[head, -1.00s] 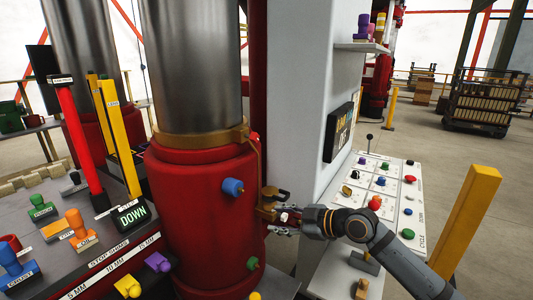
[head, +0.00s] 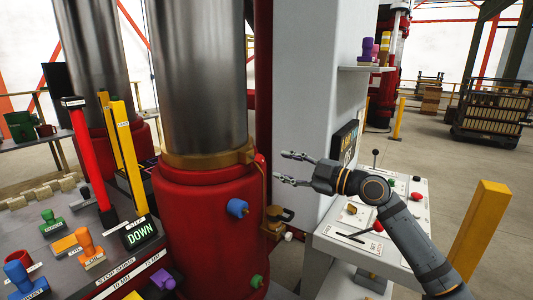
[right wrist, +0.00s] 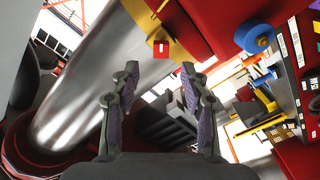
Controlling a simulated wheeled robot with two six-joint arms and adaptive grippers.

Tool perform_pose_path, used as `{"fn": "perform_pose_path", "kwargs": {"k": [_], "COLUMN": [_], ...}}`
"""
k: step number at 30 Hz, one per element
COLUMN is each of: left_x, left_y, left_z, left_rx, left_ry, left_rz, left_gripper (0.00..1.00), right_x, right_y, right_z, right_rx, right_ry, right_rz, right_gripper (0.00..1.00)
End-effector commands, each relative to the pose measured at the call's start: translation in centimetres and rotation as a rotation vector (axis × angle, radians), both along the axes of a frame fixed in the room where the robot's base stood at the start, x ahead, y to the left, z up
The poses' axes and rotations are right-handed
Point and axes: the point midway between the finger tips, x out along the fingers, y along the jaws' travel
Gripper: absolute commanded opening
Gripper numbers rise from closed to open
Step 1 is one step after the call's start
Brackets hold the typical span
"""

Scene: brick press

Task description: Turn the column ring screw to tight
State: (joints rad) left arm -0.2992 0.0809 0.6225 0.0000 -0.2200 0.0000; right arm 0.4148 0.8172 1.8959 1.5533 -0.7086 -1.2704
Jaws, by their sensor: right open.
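The brass column ring (head: 208,158) wraps the foot of the steel column (head: 200,80), on top of the red cylinder (head: 205,220). A small red piece (head: 260,158), which looks like the ring's screw, shows at the ring's right end. In the right wrist view, a red block with a white mark (right wrist: 160,49) shows beyond the fingertips, beside yellow-brass metal. My right gripper (head: 279,166) is open and empty, pointing left at about ring height, apart from the red piece. Its two fingers (right wrist: 160,75) are spread in the right wrist view. Whether the screw is tight cannot be told.
A brass fitting (head: 278,215) juts from the cylinder's right side, below my gripper. A blue knob (head: 237,207) is on the cylinder's front. The grey-white pillar (head: 315,80) stands behind my gripper. A control panel (head: 335,222) lies below my right arm.

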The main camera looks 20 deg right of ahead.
Motion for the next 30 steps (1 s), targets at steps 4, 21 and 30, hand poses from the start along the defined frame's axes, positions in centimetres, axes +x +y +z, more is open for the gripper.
{"fn": "perform_pose_path", "kwargs": {"k": [4, 21, 30], "left_x": [0.0, -0.2, -0.2], "left_y": [0.0, -0.1, -0.1], "left_z": [2.0, 3.7, 3.7], "left_rx": [0.0, -0.001, -0.001], "left_ry": [0.0, 0.003, 0.004], "left_rz": [0.0, 0.0, 0.0], "left_gripper": [0.4, 0.4, 0.4], "right_x": [1.8, 5.2, 5.1], "right_y": [1.5, 4.1, 4.1], "right_z": [0.6, -0.1, -0.1], "right_rx": [0.009, 0.0, 0.0], "right_ry": [0.001, 0.003, 0.003], "right_rz": [0.002, 0.001, 0.001], "right_gripper": [0.45, 0.45, 0.17]}}
